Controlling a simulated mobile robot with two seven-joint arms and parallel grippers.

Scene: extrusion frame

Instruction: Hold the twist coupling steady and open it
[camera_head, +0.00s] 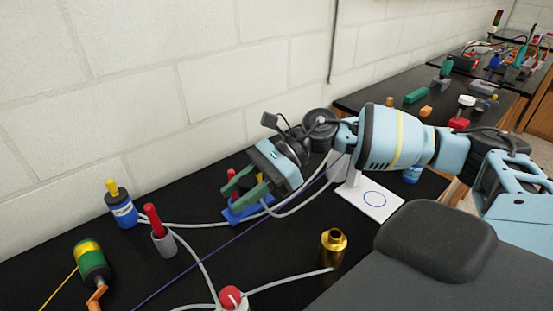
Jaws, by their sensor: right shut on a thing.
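My right gripper (234,198) comes in from the right and points down to the left, its green fingers closed around a small red and dark piece (246,181) at a blue base (243,212). The fingers hide much of this piece, so I cannot tell for sure whether it is the twist coupling. A white hose runs by the blue base. A gold stepped fitting (333,247) stands upright near the front, apart from the gripper. My left gripper is not in view.
A red knob (230,297) is in front. White hoses cross the black table. A white plate (368,199) lies right.

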